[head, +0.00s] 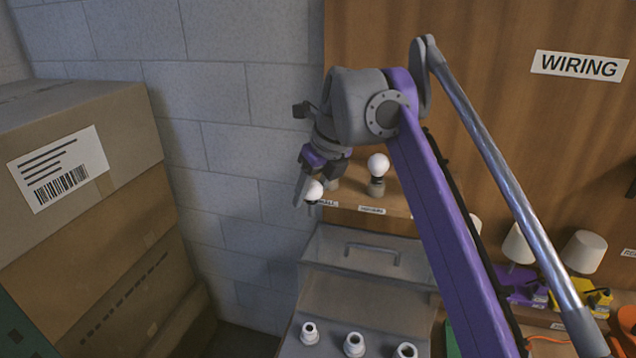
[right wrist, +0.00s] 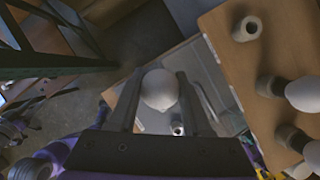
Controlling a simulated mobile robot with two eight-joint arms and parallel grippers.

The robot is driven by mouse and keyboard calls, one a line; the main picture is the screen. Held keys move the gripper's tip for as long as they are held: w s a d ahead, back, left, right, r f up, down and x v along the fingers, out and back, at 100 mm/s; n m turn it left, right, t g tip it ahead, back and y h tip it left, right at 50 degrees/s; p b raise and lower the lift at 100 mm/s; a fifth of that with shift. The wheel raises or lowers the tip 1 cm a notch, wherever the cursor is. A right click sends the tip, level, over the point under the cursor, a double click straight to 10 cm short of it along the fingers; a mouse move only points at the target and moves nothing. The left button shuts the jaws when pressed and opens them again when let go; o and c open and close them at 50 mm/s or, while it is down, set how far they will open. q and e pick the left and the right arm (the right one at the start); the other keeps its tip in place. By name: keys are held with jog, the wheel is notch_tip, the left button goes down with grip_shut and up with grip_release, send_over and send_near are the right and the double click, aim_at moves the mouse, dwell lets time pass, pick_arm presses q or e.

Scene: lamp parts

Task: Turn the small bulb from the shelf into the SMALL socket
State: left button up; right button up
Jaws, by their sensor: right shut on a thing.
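My right gripper (head: 307,188) is shut on a small white bulb (head: 313,191), held at the left end of the shelf. In the right wrist view the bulb (right wrist: 159,89) sits between the two fingers (right wrist: 159,103), clear of the shelf. The shelf's leftmost holder (right wrist: 247,28) is empty there. Three pale sockets stand low in the head view: the left one (head: 310,333), the middle one (head: 354,344) and the right one (head: 405,351), partly cut off. The left one looks smallest; I see no readable labels on them. My left gripper is not in view.
Another bulb (head: 378,165) stands in a holder on the wooden shelf (head: 396,203). Stacked cartons (head: 80,200) fill the left side. Lamps with pale shades (head: 584,251) stand at right.

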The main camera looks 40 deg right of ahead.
jog(key=shift+s+a, duration=0.3)
jog(key=shift+a, duration=0.1)
jog(key=shift+a+f, duration=0.1)
jog(key=shift+f, duration=0.15)
jog(key=shift+s+a+f+n+g+y+p, duration=0.25)
jog(key=shift+s+a+f+n, duration=0.6)
jog(key=shift+f, duration=3.75)
jog(key=shift+s+a+f+n+g+y+p, duration=0.1)
jog(key=shift+s+a+f+n+y+p, duration=0.75)
jog(key=shift+f, duration=3.7)
jog(key=shift+s+a+f+n+g+h+b, duration=0.15)
jog(key=shift+s+f+n, duration=0.75)
jog(key=shift+f, duration=3.7)
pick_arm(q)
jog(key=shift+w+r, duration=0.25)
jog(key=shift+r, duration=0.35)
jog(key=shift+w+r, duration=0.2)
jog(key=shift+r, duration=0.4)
pick_arm(e)
jog(key=shift+w+n, duration=0.4)
jog(key=shift+w, duration=0.05)
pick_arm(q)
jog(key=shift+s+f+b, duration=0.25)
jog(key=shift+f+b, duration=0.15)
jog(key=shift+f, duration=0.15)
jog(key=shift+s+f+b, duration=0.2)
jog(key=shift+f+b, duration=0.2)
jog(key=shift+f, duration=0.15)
pick_arm(e)
jog(key=shift+f, duration=1.2)
